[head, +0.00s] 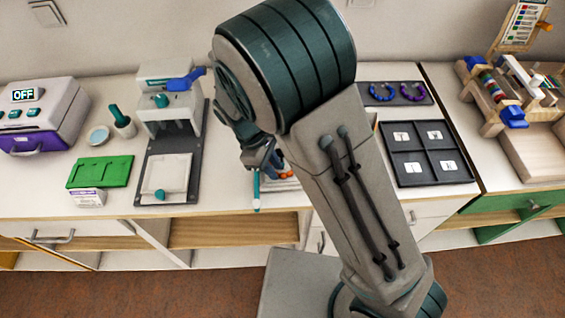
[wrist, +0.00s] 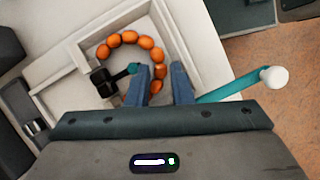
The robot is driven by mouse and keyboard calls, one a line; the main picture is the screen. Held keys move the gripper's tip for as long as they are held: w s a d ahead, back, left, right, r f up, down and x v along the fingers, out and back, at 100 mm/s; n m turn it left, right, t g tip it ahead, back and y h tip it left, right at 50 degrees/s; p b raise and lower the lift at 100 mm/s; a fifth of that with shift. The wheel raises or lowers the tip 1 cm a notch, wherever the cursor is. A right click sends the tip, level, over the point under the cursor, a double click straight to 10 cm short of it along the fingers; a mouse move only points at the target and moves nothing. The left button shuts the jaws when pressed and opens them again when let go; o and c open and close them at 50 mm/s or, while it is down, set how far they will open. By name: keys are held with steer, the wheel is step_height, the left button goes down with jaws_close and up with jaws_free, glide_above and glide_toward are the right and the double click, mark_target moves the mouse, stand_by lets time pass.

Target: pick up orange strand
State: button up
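The orange strand (wrist: 130,38) is a curved row of orange oval beads lying in a pale, low-walled tray (wrist: 185,25). In the head view a few of its beads (head: 287,174) show beside my gripper, and my arm hides the rest. My gripper (wrist: 162,72) has its two blue-grey fingers apart, pointing down over the strand. An orange bead shows in the gap between the fingers, and another lies left of the left finger. I cannot tell whether the fingers touch the beads. In the head view my gripper (head: 268,168) is low over the counter.
A black clamp-like piece with a teal knob (wrist: 105,80) is close left of the fingers. A teal rod with a white end (wrist: 240,85) sticks out to the right. A press (head: 170,115), a green board (head: 100,171) and a dark compartment tray (head: 427,178) stand on the counter.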

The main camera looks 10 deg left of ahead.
steer(key=shift+d+f, duration=0.2)
steer(key=shift+f, duration=0.2)
steer(key=shift+c, duration=0.3)
jaws_close()
steer(key=shift+r, duration=0.2)
